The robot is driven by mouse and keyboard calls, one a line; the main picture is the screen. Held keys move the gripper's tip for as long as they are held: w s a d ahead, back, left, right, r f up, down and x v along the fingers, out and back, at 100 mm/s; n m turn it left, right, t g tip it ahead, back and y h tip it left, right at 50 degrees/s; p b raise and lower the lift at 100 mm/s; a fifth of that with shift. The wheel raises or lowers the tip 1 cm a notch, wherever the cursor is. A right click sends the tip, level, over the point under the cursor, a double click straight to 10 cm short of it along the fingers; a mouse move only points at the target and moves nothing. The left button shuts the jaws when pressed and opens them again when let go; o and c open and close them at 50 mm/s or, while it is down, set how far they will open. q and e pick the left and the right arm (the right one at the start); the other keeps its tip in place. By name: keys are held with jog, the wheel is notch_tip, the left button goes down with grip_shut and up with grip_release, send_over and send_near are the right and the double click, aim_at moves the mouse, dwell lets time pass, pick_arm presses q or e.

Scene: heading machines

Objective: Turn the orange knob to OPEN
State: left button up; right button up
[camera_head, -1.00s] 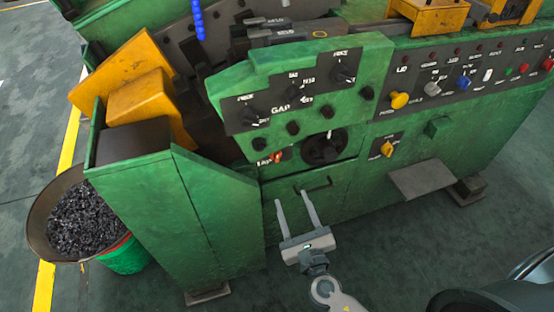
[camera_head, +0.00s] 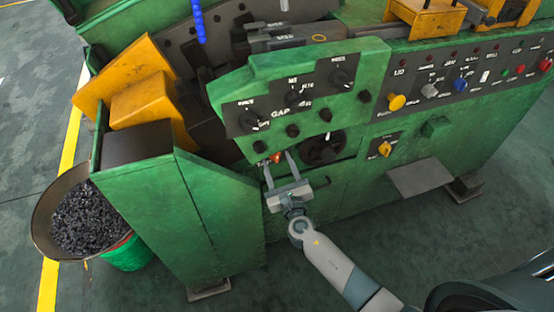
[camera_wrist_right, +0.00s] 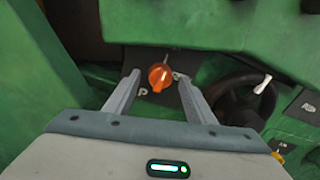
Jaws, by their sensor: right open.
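The orange knob (camera_wrist_right: 160,77) is on a dark label plate on the green machine. In the right wrist view it lies between and just beyond the two fingertips, and no finger is seen gripping it. In the head view the orange knob (camera_head: 275,158) is small and partly hidden at the left fingertip. My right gripper (camera_head: 278,165) is open, its fingers pointing up at the knob; it also shows in the right wrist view (camera_wrist_right: 158,80). The letters on the plate are mostly covered by the fingers. My left gripper is out of view.
A black round handwheel (camera_head: 323,148) sits just right of the knob. The green control panel (camera_head: 365,75) with black dials overhangs above. A yellow knob (camera_head: 385,149) and a grey shelf (camera_head: 420,177) are farther right. A bowl of dark pieces (camera_head: 48,240) stands at left.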

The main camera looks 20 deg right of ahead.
jog(key=shift+w, duration=0.65)
jog(key=shift+c, duration=0.4)
jog(key=c, duration=1)
jog(key=shift+o, duration=0.2)
